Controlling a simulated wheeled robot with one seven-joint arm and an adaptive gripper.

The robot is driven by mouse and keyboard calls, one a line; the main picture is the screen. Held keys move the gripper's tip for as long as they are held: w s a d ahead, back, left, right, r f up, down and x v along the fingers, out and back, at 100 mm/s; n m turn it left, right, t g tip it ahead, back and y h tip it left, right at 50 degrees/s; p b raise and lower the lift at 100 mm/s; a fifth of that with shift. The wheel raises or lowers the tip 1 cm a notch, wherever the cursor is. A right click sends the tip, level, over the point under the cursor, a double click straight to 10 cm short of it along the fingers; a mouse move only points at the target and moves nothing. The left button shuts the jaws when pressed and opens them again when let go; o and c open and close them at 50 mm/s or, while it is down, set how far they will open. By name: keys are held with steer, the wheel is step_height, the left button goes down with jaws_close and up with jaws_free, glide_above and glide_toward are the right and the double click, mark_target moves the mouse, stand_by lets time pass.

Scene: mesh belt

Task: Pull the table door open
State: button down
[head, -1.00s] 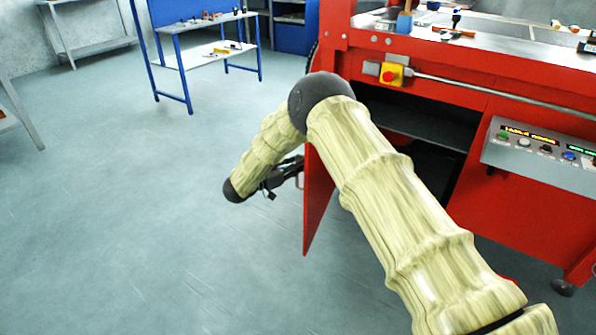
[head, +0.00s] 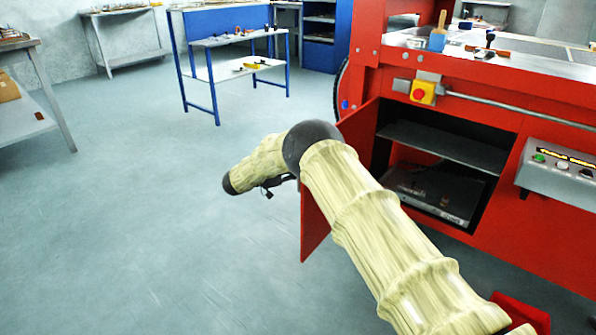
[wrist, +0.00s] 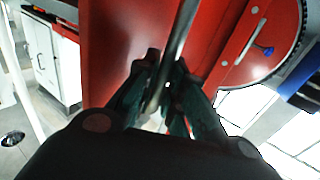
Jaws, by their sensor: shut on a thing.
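The red table door (head: 314,222) stands swung out from the front of the red machine table, partly hidden behind my arm. The dark cabinet opening shows to its right. In the wrist view the door's red face (wrist: 108,45) fills the upper left. A metal bar handle (wrist: 184,28) runs down from the top between my fingers. My gripper (wrist: 163,72) is shut on this handle. In the head view only a dark part of my gripper (head: 277,182) shows, beside the door's outer side; its fingertips are hidden there.
The cabinet has a shelf (head: 445,145) and a flat dark item at its bottom. A yellow box with a red button (head: 423,92) and a control panel (head: 560,165) are on the machine. A blue-framed bench (head: 240,75) stands behind. The floor at left is clear.

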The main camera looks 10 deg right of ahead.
steer(key=shift+w+d+r, duration=0.1)
steer(key=shift+d, duration=0.2)
steer(key=c, duration=1.5)
jaws_free()
steer(key=shift+d, duration=0.1)
steer(key=shift+a, duration=0.3)
steer(key=shift+a, duration=0.1)
steer(key=s+a, duration=0.1)
steer(key=a, duration=1)
steer(key=shift+s+a, duration=0.4)
